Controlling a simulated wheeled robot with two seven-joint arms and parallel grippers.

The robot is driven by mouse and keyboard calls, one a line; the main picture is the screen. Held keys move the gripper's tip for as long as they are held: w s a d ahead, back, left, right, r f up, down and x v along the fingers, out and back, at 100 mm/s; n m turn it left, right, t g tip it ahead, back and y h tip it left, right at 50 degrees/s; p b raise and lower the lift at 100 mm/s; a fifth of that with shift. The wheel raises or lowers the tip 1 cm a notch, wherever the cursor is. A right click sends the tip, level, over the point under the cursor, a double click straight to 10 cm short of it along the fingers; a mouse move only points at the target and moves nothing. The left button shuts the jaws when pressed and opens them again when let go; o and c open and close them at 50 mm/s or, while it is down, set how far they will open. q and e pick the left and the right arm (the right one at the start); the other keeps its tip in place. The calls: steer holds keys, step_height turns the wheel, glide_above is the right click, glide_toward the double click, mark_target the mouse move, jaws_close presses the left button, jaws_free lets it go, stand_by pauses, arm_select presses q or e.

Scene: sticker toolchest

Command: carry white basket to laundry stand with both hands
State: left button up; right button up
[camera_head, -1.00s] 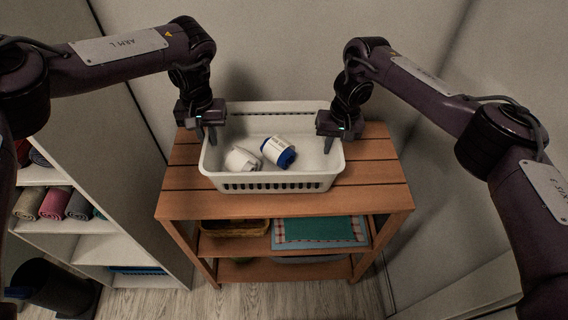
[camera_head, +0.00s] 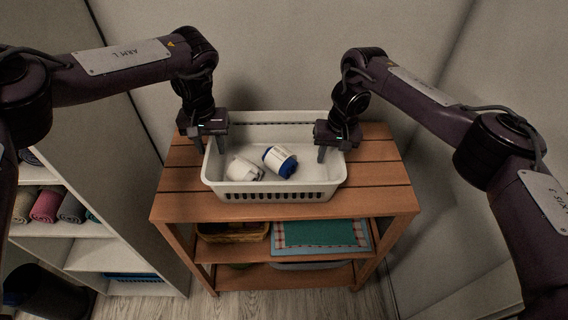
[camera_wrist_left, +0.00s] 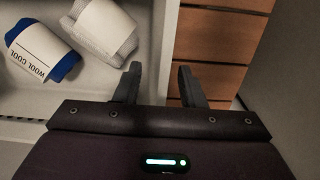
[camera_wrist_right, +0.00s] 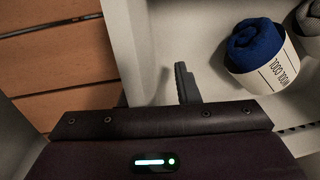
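The white basket (camera_head: 275,189) stands on the top of the wooden stand. Two rolled items lie inside it, one white-and-grey (camera_head: 243,169) and one blue with a white label (camera_head: 280,161). My left gripper (camera_head: 209,146) is at the basket's left wall, and my right gripper (camera_head: 333,150) is at its right wall. In the left wrist view, the open fingers (camera_wrist_left: 160,86) lie on either side of the wall, with gaps visible. In the right wrist view, the open fingers (camera_wrist_right: 152,88) also straddle the wall. The finger tips are partly hidden in the head view.
The wooden stand (camera_head: 375,178) has lower shelves holding a brown basket (camera_head: 232,231) and folded cloths (camera_head: 320,233). A white shelf unit (camera_head: 120,225) with rolled towels stands at left. A dark bin (camera_head: 45,290) is at lower left. Walls are close behind and to the right.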

steer(key=shift+d, duration=0.15)
arm_select(q)
step_height(320, 180, up, 12)
arm_select(e)
steer(key=r, duration=0.4)
steer(key=d+r, duration=0.1)
steer(key=r, duration=0.6)
steer(key=shift+d+r, duration=0.2)
steer(key=shift+r, duration=0.2)
arm_select(q)
steer(key=shift+d, duration=0.1)
